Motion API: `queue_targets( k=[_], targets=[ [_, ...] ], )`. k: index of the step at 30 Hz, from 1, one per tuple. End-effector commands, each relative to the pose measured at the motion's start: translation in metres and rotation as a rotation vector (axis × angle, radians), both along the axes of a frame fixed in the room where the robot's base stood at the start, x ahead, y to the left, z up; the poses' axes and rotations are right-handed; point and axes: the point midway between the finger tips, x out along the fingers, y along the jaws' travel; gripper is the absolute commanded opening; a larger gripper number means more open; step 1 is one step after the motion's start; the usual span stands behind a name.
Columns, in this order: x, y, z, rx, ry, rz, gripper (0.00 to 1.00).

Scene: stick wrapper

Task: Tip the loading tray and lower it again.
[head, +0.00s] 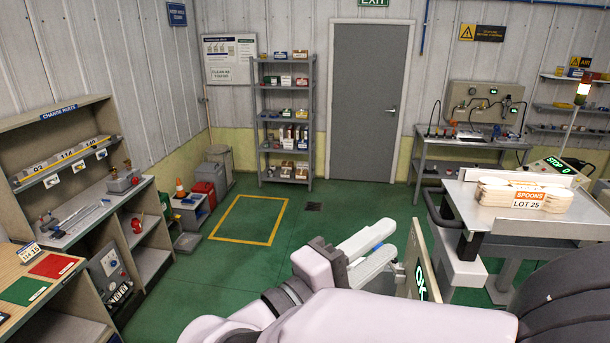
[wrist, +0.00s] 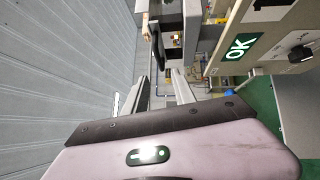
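A pale metal tray-like top (head: 480,205) on the machine at the right of the head view looks level; I take it to be the loading tray. A stack of light wooden spoons (head: 492,190) lies on it behind a card reading "SPOONS LOT 25". A dark curved handle (head: 438,213) shows at its left edge. My gripper (head: 390,242) is in the lower middle of the head view, left of the machine and apart from the tray. In the wrist view my gripper (wrist: 160,88) has its two fingers apart, with nothing visible between them.
A panel with a lit green "OK" sign (wrist: 238,60) stands close to my gripper; its edge (head: 421,262) shows in the head view. A change-parts shelf (head: 80,150) stands at the left.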

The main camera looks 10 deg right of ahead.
Motion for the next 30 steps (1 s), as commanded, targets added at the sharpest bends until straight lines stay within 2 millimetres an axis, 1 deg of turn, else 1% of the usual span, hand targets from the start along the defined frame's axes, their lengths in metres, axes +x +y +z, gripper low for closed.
queue_targets(
  k=[1,6,9,12,15,18,26,27,29,30],
  targets=[
    [0.006,-0.015,0.003,0.001,0.0,-0.008,0.32],
    [0.031,-0.059,0.011,0.001,0.002,-0.009,0.32],
    [0.043,-0.08,0.014,0.001,0.002,-0.008,0.32],
    [0.052,-0.096,0.016,0.002,0.001,-0.005,0.32],
    [0.058,-0.106,0.017,0.002,0.001,-0.003,0.32],
    [0.062,-0.111,0.017,0.002,0.002,-0.002,0.32],
    [0.063,-0.113,0.017,0.003,0.0,-0.001,0.32],
    [0.063,-0.113,0.017,0.003,0.0,-0.001,0.3],
    [0.063,-0.113,0.017,0.003,0.0,-0.001,0.18],
    [0.063,-0.113,0.017,0.003,0.0,-0.001,0.1]
  ],
)
